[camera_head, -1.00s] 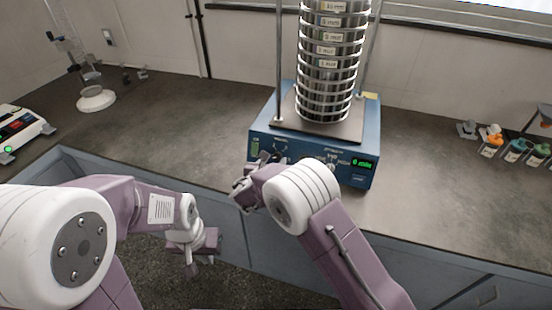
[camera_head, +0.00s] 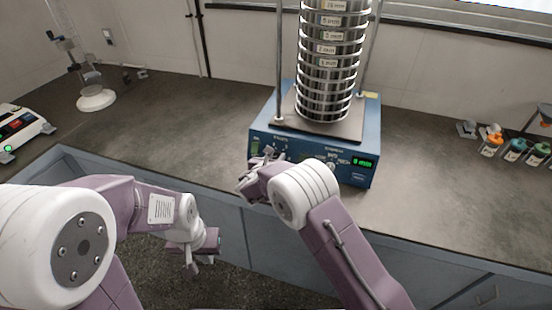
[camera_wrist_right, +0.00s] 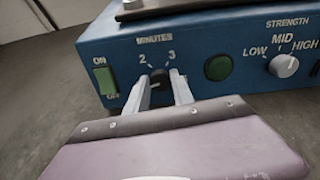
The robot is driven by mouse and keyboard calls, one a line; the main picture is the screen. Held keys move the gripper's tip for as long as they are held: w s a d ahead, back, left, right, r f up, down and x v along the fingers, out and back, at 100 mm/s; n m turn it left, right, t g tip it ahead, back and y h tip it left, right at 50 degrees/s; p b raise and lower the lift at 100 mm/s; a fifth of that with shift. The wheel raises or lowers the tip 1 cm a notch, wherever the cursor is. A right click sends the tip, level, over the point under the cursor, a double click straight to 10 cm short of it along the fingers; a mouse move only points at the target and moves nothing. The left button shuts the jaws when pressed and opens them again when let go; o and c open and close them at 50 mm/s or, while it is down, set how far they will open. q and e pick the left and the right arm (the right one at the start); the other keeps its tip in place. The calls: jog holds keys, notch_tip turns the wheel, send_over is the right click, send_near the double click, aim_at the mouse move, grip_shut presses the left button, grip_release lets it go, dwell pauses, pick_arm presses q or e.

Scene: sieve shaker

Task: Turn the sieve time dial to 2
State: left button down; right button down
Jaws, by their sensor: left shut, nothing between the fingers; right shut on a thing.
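The blue sieve shaker (camera_head: 315,152) stands on the counter with a stack of round sieves on it. Its dark minutes dial (camera_wrist_right: 158,76) is on the front panel, with the marks 2 and 3 above it in the right wrist view. My right gripper (camera_wrist_right: 161,88) is shut on the dial, one finger on each side. The fingers hide the lower sides of the dial, and I cannot clearly tell where its pointer stands. In the head view my right gripper (camera_head: 262,163) is at the panel's left part. My left gripper (camera_head: 193,266) is shut and empty, in front of the counter.
Left of the dial is a green on/off switch (camera_wrist_right: 106,82); right of it are a green button (camera_wrist_right: 218,68) and the strength knob (camera_wrist_right: 284,65). A balance (camera_head: 20,130) stands far left, several small bottles (camera_head: 513,155) far right. Bare counter lies on both sides of the shaker.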

jog(key=m+b, duration=0.4)
jog(key=b, duration=0.2)
jog(key=m+b, duration=0.3)
jog(key=b, duration=0.4)
jog(key=m+b, duration=0.4)
jog(key=b, duration=0.2)
jog(key=shift+s+d+f+m+t, duration=0.1)
jog(key=shift+f+m+t, duration=0.2)
jog(key=shift+f, duration=0.1)
jog(key=shift+r+m+b, duration=0.2)
jog(key=shift+m+b, duration=0.8)
jog(key=shift+b, duration=0.25)
jog(key=c, duration=1.1)
grip_release()
jog(key=shift+r, duration=0.1)
